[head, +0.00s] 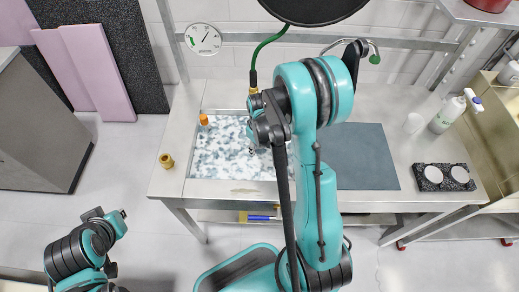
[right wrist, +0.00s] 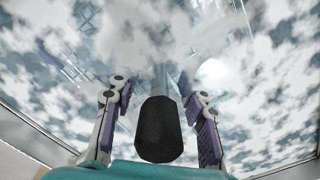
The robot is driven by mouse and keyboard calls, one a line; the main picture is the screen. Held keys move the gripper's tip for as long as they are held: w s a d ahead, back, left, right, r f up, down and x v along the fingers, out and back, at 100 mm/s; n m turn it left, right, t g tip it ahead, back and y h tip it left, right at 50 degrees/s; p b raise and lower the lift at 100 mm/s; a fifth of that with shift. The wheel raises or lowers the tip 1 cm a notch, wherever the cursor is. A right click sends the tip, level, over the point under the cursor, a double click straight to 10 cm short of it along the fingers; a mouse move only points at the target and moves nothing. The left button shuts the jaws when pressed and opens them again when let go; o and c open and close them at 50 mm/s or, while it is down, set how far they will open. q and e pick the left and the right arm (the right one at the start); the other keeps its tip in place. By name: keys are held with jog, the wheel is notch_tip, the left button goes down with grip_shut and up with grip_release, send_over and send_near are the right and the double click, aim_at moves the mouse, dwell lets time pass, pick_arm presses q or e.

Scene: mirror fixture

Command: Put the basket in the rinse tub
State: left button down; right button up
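The rinse tub (head: 225,186) is a rectangular basin in the steel bench, with a mottled white and blue-grey surface inside. My right gripper (head: 252,150) is over the tub, small and partly hidden by its arm. In the right wrist view its two fingers (right wrist: 157,95) stand on both sides of a black handle (right wrist: 160,130). A pale rod continues beyond the handle. Narrow gaps seem to show beside it, so I cannot tell whether the fingers press on it. Faint clear lines lie beyond; I cannot make out the basket's body.
An orange-capped item (head: 203,119) stands at the tub's left rim, and a brass fitting (head: 166,160) left of it. A blue-grey mat (head: 370,160) lies right of the tub. A black block with two white discs (head: 433,177) and a white bottle (head: 447,115) stand farther right. A green hose (head: 262,48) hangs behind.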

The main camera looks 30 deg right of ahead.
jog(key=shift+r, duration=0.15)
notch_tip(320, 180, up, 11)
jog(key=p, duration=0.4)
jog(key=shift+r+p, duration=0.4)
jog(key=shift+r, duration=0.15)
jog(key=s+a+r+m+t, duration=0.2)
jog(key=s+a+r+t, duration=0.5)
jog(key=s+a+r, duration=0.3)
jog(key=shift+s+a+r+m, duration=0.3)
jog(key=shift+s+r, duration=0.25)
jog(key=shift+r, duration=1.15)
